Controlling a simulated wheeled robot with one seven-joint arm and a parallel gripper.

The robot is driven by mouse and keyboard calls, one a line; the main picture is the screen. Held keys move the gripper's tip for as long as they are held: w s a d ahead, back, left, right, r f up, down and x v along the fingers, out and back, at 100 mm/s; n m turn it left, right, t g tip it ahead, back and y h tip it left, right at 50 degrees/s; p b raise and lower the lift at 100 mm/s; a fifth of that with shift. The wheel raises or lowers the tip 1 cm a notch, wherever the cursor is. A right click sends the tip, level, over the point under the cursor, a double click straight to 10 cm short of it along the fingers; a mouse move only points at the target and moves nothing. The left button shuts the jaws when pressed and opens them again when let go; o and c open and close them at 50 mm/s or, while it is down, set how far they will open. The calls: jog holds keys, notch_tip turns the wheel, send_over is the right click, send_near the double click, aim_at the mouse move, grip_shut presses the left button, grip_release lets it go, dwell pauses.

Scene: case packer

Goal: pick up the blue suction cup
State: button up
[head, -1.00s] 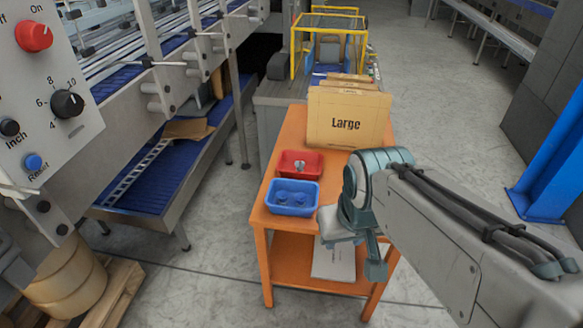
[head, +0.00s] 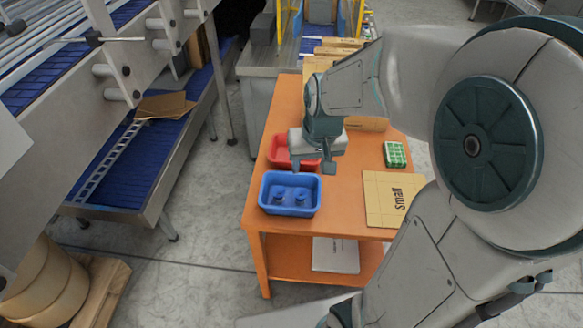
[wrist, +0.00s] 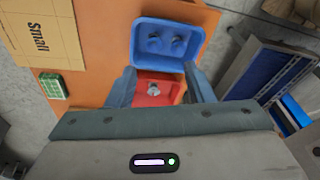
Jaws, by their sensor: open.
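Blue suction cups (head: 281,191) sit inside a blue bin (head: 290,210) at the left front of the orange table. In the wrist view, two blue cups (wrist: 154,43) show side by side in the blue bin (wrist: 143,64). My gripper (head: 312,172) is above and just behind the blue bin, over the red bin (head: 277,150), which it partly hides. In the wrist view, the fingers of my gripper (wrist: 160,82) are apart with nothing held between them. The red bin (wrist: 147,98) shows between them with a grey cup (wrist: 155,88) inside.
The orange table (head: 334,206) also holds a "Small" carton (head: 387,199) and a green box (head: 395,154) at the right. Larger cartons stand behind my arm. A conveyor machine (head: 135,180) is left of the table. A white sheet (head: 335,255) lies on the lower shelf.

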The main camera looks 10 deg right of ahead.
jog(key=b, duration=0.2)
send_near(300, 193)
jog(key=shift+g+h, duration=0.3)
jog(key=shift+h, duration=0.2)
jog(key=f, duration=0.4)
jog(key=shift+w+a+f, duration=0.2)
jog(key=shift+w+a, duration=0.15)
jog(key=shift+w, duration=0.05)
jog(key=shift+w+f, duration=0.2)
jog(key=shift+f, duration=0.75)
jog(key=shift+w+f, duration=0.15)
jog(key=shift+f, duration=0.75)
jog(key=shift+w+f, duration=0.2)
jog(key=shift+f, duration=0.75)
jog(key=shift+c, duration=0.3)
jog(key=c, duration=0.7)
